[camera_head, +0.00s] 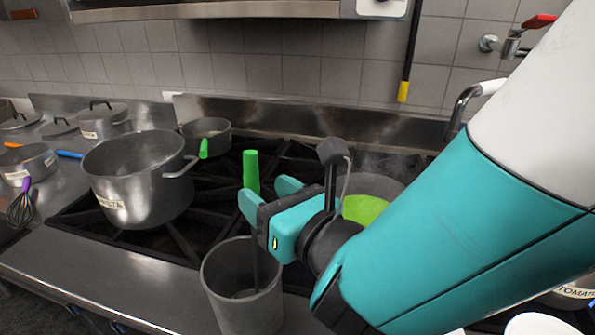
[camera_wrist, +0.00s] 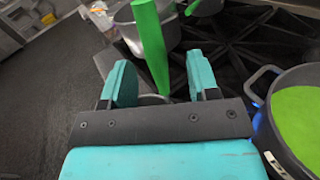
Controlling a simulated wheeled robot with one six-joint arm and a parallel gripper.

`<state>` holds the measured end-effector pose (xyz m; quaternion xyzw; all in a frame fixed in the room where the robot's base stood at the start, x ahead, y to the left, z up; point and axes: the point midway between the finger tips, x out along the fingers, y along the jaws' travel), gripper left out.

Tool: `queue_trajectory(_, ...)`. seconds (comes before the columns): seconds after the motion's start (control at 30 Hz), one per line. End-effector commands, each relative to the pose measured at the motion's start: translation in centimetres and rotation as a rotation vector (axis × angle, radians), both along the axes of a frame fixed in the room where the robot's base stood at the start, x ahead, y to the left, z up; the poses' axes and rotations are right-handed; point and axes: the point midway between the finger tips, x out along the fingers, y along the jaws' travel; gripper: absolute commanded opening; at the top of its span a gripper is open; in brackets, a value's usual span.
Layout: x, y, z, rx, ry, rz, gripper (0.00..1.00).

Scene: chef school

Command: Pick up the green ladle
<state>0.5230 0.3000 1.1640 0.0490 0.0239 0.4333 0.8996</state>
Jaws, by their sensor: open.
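The green ladle's upright handle (camera_head: 251,172) rises just beyond my gripper (camera_head: 266,196) in the head view. A thin dark shaft shows below, running into a grey metal container (camera_head: 243,312) at the stove's front edge; the ladle's bowl is hidden. In the wrist view the green ladle's handle (camera_wrist: 151,42) stands slightly tilted and lines up with the gap between the fingers of my gripper (camera_wrist: 160,72). The gripper is open and I see no contact with the handle. The container's rim (camera_wrist: 152,99) partly shows between the fingers.
A large pot (camera_head: 140,185) stands left on the stove, with a small green-handled pan (camera_head: 208,133) behind it. A pot with green contents (camera_wrist: 300,115) stands close on the right. A whisk (camera_head: 21,208) lies far left. The tiled wall (camera_head: 290,75) bounds the back.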

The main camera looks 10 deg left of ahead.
Motion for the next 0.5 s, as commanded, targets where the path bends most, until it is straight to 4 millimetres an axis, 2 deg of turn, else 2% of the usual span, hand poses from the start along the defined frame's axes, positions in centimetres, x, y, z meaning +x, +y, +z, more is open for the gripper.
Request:
queue_trajectory(0.17, 0.6, 0.7, 0.2, 0.000, 0.000, -0.001, 0.55)
queue_trajectory(0.33, 1.7, 2.7, 0.9, 0.000, 0.001, -0.002, 0.55)
queue_trajectory(0.5, 2.8, 4.2, 0.8, 0.000, 0.000, -0.002, 0.55)
